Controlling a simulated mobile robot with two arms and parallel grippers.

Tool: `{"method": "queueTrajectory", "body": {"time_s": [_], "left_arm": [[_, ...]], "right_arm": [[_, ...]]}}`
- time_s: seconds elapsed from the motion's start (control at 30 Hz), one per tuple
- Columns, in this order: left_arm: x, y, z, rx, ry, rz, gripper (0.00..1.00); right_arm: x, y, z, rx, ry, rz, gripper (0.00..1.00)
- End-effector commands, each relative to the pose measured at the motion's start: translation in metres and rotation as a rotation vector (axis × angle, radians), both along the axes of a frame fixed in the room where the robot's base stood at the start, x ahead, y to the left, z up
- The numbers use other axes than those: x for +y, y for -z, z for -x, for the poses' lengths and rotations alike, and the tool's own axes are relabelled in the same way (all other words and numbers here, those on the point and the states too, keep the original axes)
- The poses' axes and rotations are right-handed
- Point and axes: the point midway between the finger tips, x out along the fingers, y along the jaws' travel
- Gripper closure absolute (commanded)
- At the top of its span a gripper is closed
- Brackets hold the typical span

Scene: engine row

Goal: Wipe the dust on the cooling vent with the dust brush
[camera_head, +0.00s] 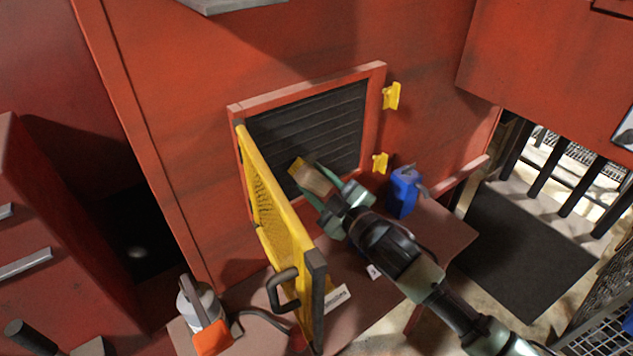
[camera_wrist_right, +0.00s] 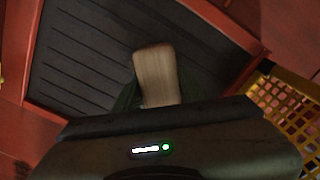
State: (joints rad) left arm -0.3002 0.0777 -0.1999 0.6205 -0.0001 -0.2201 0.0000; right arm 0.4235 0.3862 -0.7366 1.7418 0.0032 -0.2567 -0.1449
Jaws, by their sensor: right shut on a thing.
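The cooling vent (camera_head: 335,115) is a dark slatted panel in a red frame on the red wall. It also shows in the right wrist view (camera_wrist_right: 75,62). My right gripper (camera_head: 328,188) is in front of the lower part of the vent. It is shut on the dust brush (camera_head: 311,178), whose pale wooden body shows in the right wrist view (camera_wrist_right: 158,75). The brush is tilted up towards the slats; I cannot tell whether it touches them. No dust can be made out clearly. My left gripper is not in view.
A yellow mesh door (camera_head: 270,205) with a dark handle stands open left of the gripper. Yellow clips (camera_head: 391,96) are on the frame's right. A blue spray-like container (camera_head: 404,192) stands on the ledge (camera_head: 445,228) to the right. A grey-and-orange item (camera_head: 205,318) sits lower left.

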Motion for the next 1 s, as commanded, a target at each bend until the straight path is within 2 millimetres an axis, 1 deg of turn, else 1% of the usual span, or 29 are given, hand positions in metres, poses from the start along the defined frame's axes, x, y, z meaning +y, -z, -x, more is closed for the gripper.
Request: {"method": "queueTrajectory", "body": {"time_s": [0.83, 1.0], "left_arm": [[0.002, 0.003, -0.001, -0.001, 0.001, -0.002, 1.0], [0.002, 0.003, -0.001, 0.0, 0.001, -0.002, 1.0]], "right_arm": [[0.011, -0.001, -0.014, -0.002, -0.001, -0.001, 0.93], [0.009, -0.001, -0.015, -0.002, -0.001, 0.0, 0.93]]}}
